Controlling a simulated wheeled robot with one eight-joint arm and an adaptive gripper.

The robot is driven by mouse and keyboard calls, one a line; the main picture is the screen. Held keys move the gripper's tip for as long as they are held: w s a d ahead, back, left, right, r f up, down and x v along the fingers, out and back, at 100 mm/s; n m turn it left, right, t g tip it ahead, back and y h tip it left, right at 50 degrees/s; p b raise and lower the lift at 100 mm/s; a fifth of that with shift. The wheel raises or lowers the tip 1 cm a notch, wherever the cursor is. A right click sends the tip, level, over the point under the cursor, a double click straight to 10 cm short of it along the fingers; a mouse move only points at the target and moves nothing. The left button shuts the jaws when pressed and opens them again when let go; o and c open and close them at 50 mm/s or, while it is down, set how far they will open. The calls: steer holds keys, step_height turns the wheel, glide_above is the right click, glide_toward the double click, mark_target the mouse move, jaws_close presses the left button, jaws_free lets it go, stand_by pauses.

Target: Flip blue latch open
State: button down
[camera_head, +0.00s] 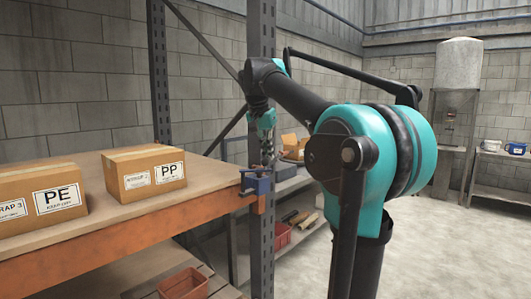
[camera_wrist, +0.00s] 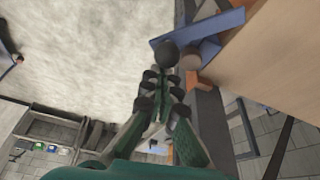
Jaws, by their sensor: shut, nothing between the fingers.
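The blue latch (camera_head: 256,183) is mounted at the right front corner of the shelf, next to the orange beam and the upright post. In the wrist view the latch shows as a long blue bar (camera_wrist: 215,26) with more blue parts behind it. My gripper (camera_head: 267,158) hangs pointing down, just above the latch in the head view. In the wrist view my gripper (camera_wrist: 166,56) is shut and empty. Its dark fingertips overlap the left part of the blue bar; I cannot tell whether they touch it. The fingertips hide part of the latch.
A grey upright post (camera_head: 262,235) rises close to the latch. A red bin (camera_head: 184,284) sits lower down. Open floor (camera_head: 430,250) lies to the right.

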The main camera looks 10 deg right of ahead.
steer(key=s+m, duration=0.1)
steer(key=m, duration=0.1)
steer(key=s+m+g, duration=0.1)
steer(key=s+m, duration=0.1)
steer(key=s+a+m+h, duration=0.1)
steer(key=m, duration=0.1)
steer(key=shift+s+g, duration=0.25)
steer(key=shift+g, duration=0.15)
steer(key=shift+w+a, duration=0.55)
steer(key=shift+a, duration=0.05)
steer(key=shift+d, duration=0.1)
